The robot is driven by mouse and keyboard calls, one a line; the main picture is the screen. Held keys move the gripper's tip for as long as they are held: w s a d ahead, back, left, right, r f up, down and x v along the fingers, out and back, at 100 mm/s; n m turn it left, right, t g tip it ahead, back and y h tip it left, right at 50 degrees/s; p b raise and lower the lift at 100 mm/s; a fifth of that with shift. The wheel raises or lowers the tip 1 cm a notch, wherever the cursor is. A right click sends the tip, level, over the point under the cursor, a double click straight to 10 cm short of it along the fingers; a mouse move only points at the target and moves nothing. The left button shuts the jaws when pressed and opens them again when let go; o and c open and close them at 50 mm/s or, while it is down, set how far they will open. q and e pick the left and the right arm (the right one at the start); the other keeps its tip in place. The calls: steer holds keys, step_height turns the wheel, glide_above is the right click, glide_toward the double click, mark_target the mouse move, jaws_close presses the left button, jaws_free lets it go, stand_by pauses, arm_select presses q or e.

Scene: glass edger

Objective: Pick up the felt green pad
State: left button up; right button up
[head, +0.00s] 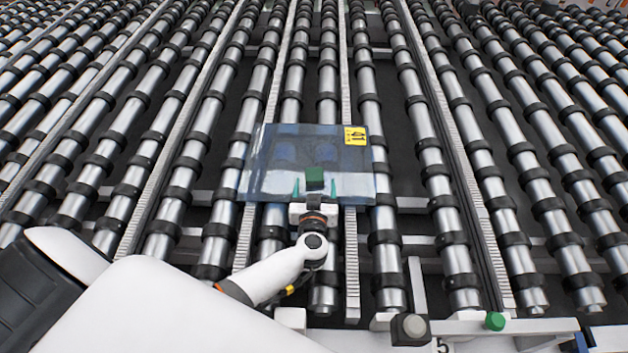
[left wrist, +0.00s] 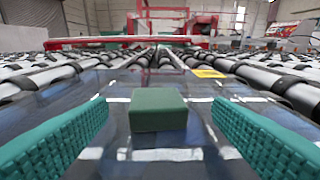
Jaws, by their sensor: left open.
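The green felt pad (head: 315,178) is a small block near the front edge of a glass sheet (head: 270,182) on the rollers. In the left wrist view the pad (left wrist: 158,110) sits on the glass between and slightly beyond my left gripper's fingers. My left gripper (head: 314,188) is open in the head view, its teal ribbed fingers spread either side of the pad. In the left wrist view the gripper (left wrist: 160,135) has clear gaps between both fingers and the pad. My right gripper is not in view.
A yellow label (head: 355,136) is on the glass sheet's far right corner. Rows of metal rollers with black rings (head: 430,150) surround the glass. A grey button (head: 414,326) and a green button (head: 495,321) are at the front frame. A red machine frame (left wrist: 180,30) stands far ahead.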

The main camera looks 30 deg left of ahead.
mark_target(314, 180)
arm_select(q)
steer(key=b+x, duration=0.4)
steer(key=shift+w+a+f+b, duration=0.2)
steer(key=shift+a+b, duration=0.05)
steer(key=shift+b, duration=0.05)
steer(key=shift+w+a, duration=0.15)
steer(key=shift+w, duration=0.2)
steer(key=shift+r, duration=0.15)
steer(key=shift+s, duration=0.1)
steer(key=c, duration=0.9)
steer(key=shift+c, duration=1)
